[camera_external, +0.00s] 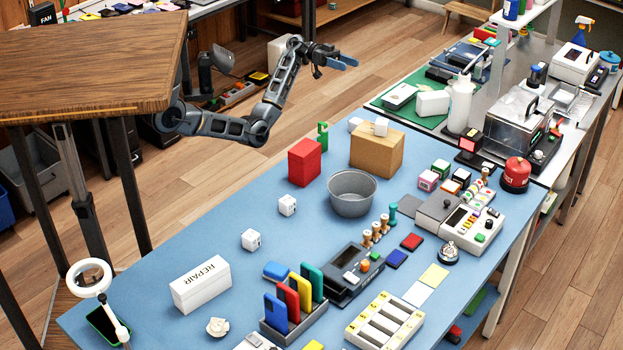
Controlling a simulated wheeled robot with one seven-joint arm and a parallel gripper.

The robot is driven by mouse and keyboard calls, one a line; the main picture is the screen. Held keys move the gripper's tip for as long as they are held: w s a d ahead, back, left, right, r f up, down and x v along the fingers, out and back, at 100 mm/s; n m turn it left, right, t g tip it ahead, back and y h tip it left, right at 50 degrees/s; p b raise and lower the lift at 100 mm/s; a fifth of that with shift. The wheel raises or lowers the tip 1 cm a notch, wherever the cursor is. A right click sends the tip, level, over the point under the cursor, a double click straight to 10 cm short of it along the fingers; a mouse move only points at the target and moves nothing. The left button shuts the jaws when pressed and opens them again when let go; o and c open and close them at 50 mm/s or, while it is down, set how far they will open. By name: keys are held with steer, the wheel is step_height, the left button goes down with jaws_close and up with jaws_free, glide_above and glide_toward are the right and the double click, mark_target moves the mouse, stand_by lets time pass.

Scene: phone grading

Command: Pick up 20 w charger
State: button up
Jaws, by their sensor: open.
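Several small white cubes that look like chargers are in view, but their labels are too small to read, so I cannot tell which is the 20 W charger. One white cube (287,204) stands on the blue table left of the grey bowl. Another white cube (251,239) stands nearer the front left. Two more white blocks, one of them here (381,127), are at the wooden box. My gripper (345,60) is open and appears empty. It is held up beyond the table's far edge, apart from all the cubes.
The blue table (215,218) also holds a red box (305,162), grey bowl (352,192), wooden box (376,154), white REPAIR box (201,284) and coloured phones in a rack (293,330). A brown wooden tabletop (90,65) is at upper left. Bare table surrounds the two front cubes.

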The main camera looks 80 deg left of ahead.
steer(key=a+m, duration=0.1)
steer(key=m, duration=0.1)
glide_toward(355, 125)
steer(key=shift+w+d+f+m+h+b, duration=0.1)
steer(key=shift+w+d+m+h+b, duration=0.1)
steer(key=shift+w+d, duration=0.2)
steer(key=shift+w+d+f+m+h+b, duration=0.1)
steer(key=shift+w+d+h+b, duration=0.15)
steer(key=shift+w, duration=0.3)
steer(key=shift+w+d+f, duration=0.15)
steer(key=shift+d+f, duration=0.05)
steer(key=shift+f, duration=0.05)
steer(key=shift+y, duration=0.25)
steer(key=x, duration=0.7)
steer(key=shift+d+r, duration=0.2)
steer(key=shift+d, duration=0.05)
steer(key=c, duration=1.1)
